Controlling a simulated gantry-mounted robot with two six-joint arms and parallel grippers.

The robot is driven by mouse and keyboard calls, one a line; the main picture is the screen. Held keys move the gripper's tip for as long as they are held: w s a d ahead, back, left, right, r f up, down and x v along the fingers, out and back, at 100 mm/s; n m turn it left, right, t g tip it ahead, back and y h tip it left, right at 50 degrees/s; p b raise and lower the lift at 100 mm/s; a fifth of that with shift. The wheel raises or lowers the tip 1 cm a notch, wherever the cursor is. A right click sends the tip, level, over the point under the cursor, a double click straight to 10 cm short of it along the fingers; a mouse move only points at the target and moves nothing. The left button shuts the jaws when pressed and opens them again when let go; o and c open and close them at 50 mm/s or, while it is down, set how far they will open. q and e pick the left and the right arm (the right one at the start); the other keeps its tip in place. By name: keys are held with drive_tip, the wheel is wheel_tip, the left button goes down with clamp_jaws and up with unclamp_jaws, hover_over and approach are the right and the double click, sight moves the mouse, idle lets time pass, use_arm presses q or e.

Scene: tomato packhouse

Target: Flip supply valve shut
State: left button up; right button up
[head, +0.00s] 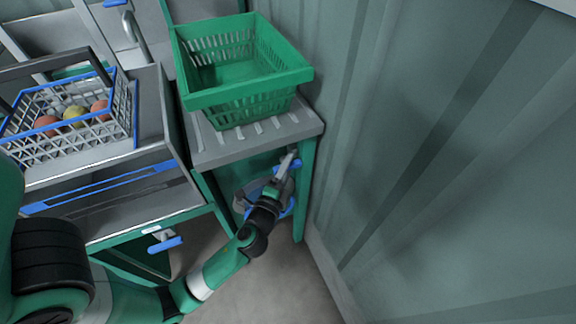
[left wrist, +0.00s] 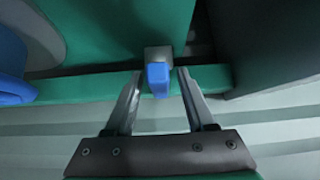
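My left gripper (head: 288,165) reaches in below the front of the slatted stand at centre. In the left wrist view its two fingers (left wrist: 159,82) are apart. A blue lever (left wrist: 159,73) on a grey block (left wrist: 158,53) shows between the fingertips, with a gap on each side, against a green frame bar. In the head view a bit of blue (head: 296,164) shows beside the fingertips, and the gripper hides most of what is there. Another blue handle (head: 165,244) on a grey fitting sticks out below the sink unit's front. My right gripper is in neither view.
An empty green crate (head: 245,100) stands on the slatted stand (head: 262,143). A blue-rimmed wire basket (head: 70,142) with several tomatoes is on the counter at left. A grey and blue object (head: 243,203) is behind my gripper. A corrugated wall (head: 420,170) closes the right side.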

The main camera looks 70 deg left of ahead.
use_arm(q)
drive_tip(key=shift+d, duration=0.1)
drive_tip(key=p+v, duration=0.1)
drive_tip(key=v, duration=1)
drive_tip(key=shift+s+d, duration=0.15)
drive_tip(key=shift+s, duration=0.05)
